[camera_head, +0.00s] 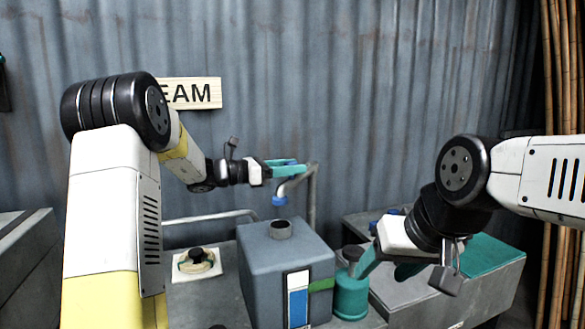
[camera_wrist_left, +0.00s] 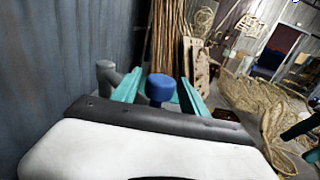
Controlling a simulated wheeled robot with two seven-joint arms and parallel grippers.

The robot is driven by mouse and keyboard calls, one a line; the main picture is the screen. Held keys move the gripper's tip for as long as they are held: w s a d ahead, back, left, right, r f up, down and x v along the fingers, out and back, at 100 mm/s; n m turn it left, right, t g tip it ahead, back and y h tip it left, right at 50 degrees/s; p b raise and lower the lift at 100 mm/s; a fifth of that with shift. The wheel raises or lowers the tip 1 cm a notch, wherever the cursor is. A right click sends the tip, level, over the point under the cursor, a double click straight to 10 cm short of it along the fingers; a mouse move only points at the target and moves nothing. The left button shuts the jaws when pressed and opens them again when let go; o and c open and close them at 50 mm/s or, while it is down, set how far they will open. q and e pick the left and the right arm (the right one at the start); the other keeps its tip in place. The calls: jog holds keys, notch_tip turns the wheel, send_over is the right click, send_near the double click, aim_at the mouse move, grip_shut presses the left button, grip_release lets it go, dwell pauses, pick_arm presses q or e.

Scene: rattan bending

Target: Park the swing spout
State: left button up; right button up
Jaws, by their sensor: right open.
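The swing spout (camera_head: 296,185) is a grey pipe on an upright standpipe (camera_head: 312,208). Its blue-tipped outlet (camera_head: 279,200) hangs above the round filler neck (camera_head: 281,230) of the blue-grey tank (camera_head: 262,262), apart from it. My left gripper (camera_head: 288,168) is at the top of the spout, its teal fingers on either side of a blue knob. In the left wrist view the blue knob (camera_wrist_left: 160,88) stands between the fingers with gaps visible, and a grey pipe (camera_wrist_left: 106,72) is beside the left finger. My right gripper (camera_head: 388,267) is open and empty beside a teal canister (camera_head: 351,294).
The tank has a blue and white gauge (camera_head: 299,298) on its front. A dark knob on a pale plate (camera_head: 197,264) is left of the tank. A grey box with a teal top (camera_head: 492,258) is at right. A corrugated wall (camera_head: 370,80) stands close behind.

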pick_arm(q)
grip_shut()
dwell(1.2)
